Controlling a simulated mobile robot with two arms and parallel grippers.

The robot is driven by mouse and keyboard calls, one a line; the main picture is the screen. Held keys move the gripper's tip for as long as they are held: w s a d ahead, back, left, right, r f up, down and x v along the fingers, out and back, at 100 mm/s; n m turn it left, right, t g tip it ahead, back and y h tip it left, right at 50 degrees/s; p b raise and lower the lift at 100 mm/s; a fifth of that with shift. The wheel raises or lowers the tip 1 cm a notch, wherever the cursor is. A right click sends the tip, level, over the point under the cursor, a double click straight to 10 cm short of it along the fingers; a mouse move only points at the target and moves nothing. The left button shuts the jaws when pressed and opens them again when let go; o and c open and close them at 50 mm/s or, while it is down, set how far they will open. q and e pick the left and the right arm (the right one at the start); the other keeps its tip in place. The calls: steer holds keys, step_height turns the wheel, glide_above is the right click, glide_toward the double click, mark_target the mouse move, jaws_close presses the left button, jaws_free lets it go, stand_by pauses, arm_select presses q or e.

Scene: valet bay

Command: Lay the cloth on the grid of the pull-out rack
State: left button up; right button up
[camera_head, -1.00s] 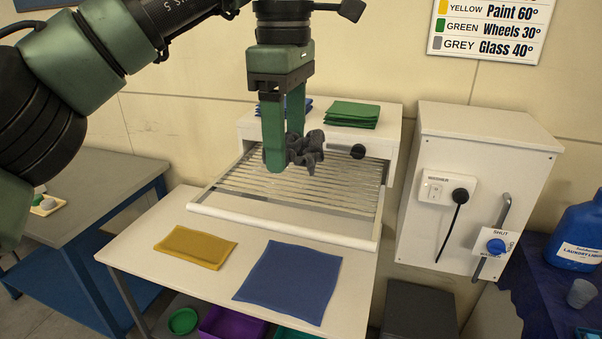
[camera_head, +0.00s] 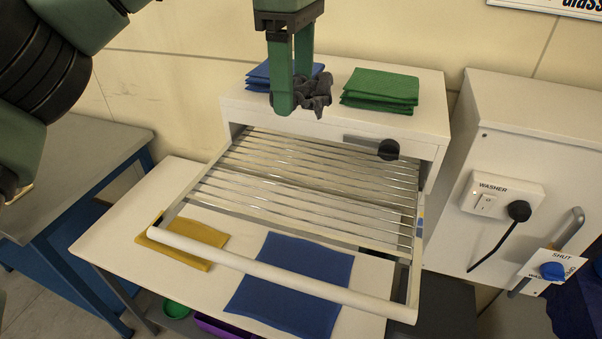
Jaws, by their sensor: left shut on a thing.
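My left gripper (camera_head: 290,100) hangs from the top of the view, shut on a crumpled dark grey cloth (camera_head: 312,92). The cloth is bunched at the fingertips and appears above the back of the rack, in front of the white cabinet. The pull-out rack (camera_head: 280,273) extends from the cabinet toward me, with a white front bar. Its grid (camera_head: 300,185) of thin metal bars is bare. My right gripper is not in view.
Folded blue cloths (camera_head: 258,76) and green cloths (camera_head: 382,88) lie on the cabinet top (camera_head: 440,110). A yellow cloth (camera_head: 185,248) and a blue cloth (camera_head: 305,270) lie flat on the table (camera_head: 120,235) below the rack. A washer box (camera_head: 535,130) stands at right.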

arm_select(q)
step_height(320, 180, down, 5)
steer(key=s, duration=0.1)
steer(key=p, duration=0.3)
glide_above(295, 197)
steer(key=f, duration=0.7)
steer(key=shift+w+f, duration=0.2)
steer(key=shift+f, duration=0.15)
steer(key=shift+s+f, duration=0.3)
steer(key=shift+f, duration=0.55)
steer(key=f, duration=0.2)
steer(key=f+p, duration=0.1)
steer(key=shift+w+f, duration=0.2)
steer(key=shift+f, duration=0.2)
steer(key=shift+s+d+f, duration=0.1)
steer(key=o, duration=1.3)
